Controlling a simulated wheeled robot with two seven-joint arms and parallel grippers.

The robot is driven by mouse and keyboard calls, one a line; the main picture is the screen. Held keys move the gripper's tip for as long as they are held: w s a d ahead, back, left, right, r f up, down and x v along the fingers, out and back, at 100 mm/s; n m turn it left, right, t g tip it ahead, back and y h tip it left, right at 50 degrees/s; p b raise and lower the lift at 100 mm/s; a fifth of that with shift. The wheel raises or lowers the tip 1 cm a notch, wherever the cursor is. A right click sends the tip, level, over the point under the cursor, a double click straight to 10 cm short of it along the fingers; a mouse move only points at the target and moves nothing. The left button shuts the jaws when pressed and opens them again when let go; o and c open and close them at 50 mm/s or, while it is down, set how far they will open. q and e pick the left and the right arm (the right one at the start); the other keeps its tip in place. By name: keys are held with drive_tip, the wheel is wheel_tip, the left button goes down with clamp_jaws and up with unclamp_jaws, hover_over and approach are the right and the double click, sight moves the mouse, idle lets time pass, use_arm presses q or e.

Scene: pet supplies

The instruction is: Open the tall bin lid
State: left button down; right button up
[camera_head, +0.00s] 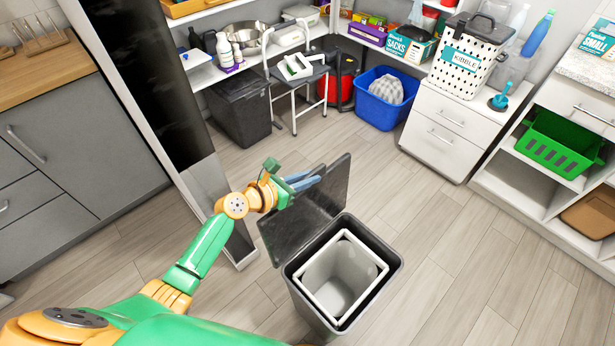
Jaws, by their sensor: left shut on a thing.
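The tall dark grey bin (391,288) stands on the floor at the lower middle, with a white inner bucket (379,270) inside. Its dark lid (298,228) is raised off the opening and tilted up at the bin's far left side, so the empty-looking inside of the bucket shows. My left gripper (308,182) comes in from the left and is shut on the lid near its upper edge. The fingers cover part of the lid, so the exact contact is hidden. My right gripper is not in view.
A dark pillar (166,80) stands close to my left arm. Behind are a black bin (240,108), a step stool (297,85) and a blue basket (378,108). White drawers (436,142) stand at the right. The floor (450,260) right of the bin is clear.

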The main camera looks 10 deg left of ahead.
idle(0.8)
use_arm(q)
drive_tip(key=shift+r, duration=0.1)
drive_tip(key=s+d+m+y+p, duration=0.1)
drive_tip(key=s+d+p, duration=0.2)
drive_tip(key=d+p, duration=0.1)
drive_tip(key=shift+s+d+m+t, duration=0.2)
drive_tip(key=shift+d+m+t, duration=0.1)
drive_tip(key=shift+d, duration=0.3)
drive_tip(key=c, duration=0.8)
unclamp_jaws()
drive_tip(key=shift+d, duration=0.1)
drive_tip(key=shift+c, duration=0.2)
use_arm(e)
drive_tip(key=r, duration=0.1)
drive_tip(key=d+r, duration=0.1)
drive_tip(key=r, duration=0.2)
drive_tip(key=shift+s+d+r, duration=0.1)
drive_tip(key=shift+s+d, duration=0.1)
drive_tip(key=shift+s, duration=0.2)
